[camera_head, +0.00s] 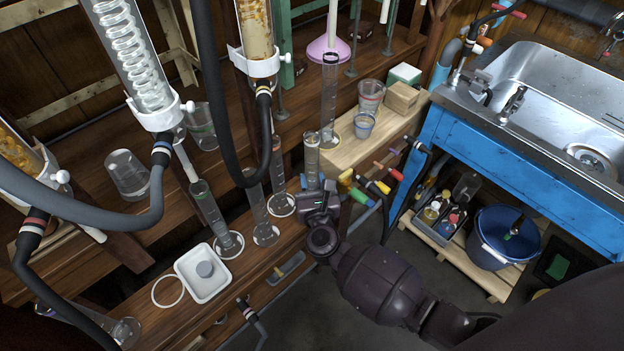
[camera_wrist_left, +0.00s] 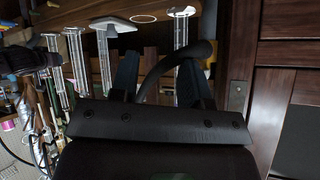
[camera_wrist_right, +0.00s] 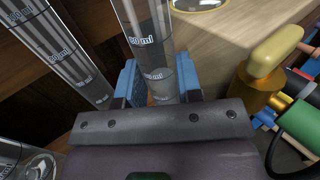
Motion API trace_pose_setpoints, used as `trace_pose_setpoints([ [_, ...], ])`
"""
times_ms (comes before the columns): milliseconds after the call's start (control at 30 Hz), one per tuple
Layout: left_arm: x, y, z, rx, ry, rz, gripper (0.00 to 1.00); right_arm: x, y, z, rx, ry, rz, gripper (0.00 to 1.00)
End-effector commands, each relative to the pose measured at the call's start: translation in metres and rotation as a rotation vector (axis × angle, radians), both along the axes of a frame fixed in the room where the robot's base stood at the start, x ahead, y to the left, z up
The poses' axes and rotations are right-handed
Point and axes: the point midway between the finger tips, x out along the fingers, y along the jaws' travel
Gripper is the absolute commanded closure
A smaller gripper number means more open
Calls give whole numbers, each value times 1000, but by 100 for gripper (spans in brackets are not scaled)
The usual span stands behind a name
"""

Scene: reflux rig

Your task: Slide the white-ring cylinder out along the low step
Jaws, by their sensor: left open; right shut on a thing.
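My right gripper (camera_head: 316,190) is shut on a clear graduated cylinder (camera_head: 311,155) at the right end of the low step (camera_head: 262,268). The cylinder also shows between the blue fingers (camera_wrist_right: 160,85) in the right wrist view (camera_wrist_right: 150,45). Its base is hidden by the gripper, so I cannot tell whether it has a white ring. Several other cylinders stand on the step to the left, such as a greenish one (camera_head: 208,210) and a clear one (camera_head: 278,178), with pale rings around their bases. My left gripper (camera_wrist_left: 160,82) is open; it is not visible in the head view.
A white tray (camera_head: 217,283) and a loose white ring (camera_head: 168,291) lie on the step's near part. Dark hoses (camera_head: 205,80) hang over the left side. Coloured valve handles (camera_head: 372,185) stand close right of the right gripper. A blue sink bench (camera_head: 520,165) stands farther right.

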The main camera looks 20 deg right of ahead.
Motion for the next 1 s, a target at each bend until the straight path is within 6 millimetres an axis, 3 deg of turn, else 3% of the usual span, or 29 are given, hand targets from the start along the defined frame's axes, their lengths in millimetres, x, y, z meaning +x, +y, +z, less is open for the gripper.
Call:
trace_pose_setpoints([
  [933, -6, 1, -11, 1, 26, 1, 57, 0, 0, -3, 0, -1, 0, 88],
  [967, -6, 1, -11, 1, 26, 1, 57, 0, 0, -3, 0, -1, 0, 62],
  [1000, -6, 1, -11, 1, 26, 1, 57, 0, 0, -3, 0, -1, 0, 56],
])
